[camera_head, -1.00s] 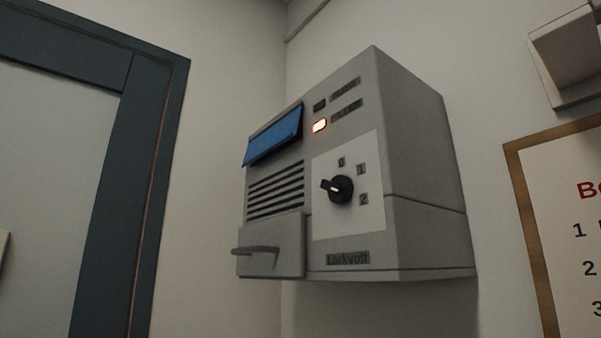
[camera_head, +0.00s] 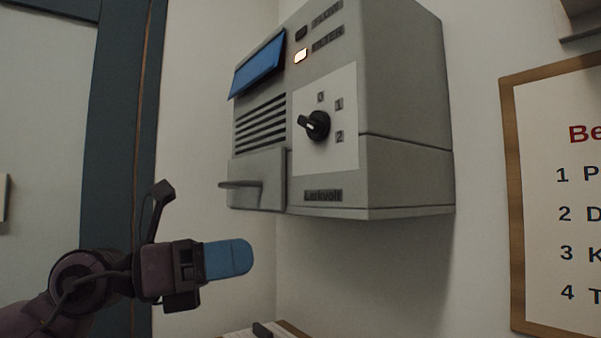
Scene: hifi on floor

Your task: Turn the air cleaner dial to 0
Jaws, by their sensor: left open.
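The air cleaner (camera_head: 405,110) is a grey box on the wall, marked "Larkvolt". Its black dial (camera_head: 315,126) sits on a white plate (camera_head: 345,150) with the marks 0, 1 and 2. A white line on the knob shows toward its left side; I cannot tell for sure which mark the dial is set to. My left gripper (camera_head: 228,259) is at lower left, below and in front of the air cleaner, apart from it. It is open and I see nothing in it; one blue fingertip shows clearly. My right gripper is out of view.
A blue flap (camera_head: 258,67) and a handled drawer (camera_head: 258,181) stick out from the air cleaner's front. A lamp (camera_head: 301,55) glows. A framed notice (camera_head: 515,200) hangs at right. A dark door frame (camera_head: 118,120) stands at left. A clipboard-like item (camera_head: 290,329) shows at the bottom edge.

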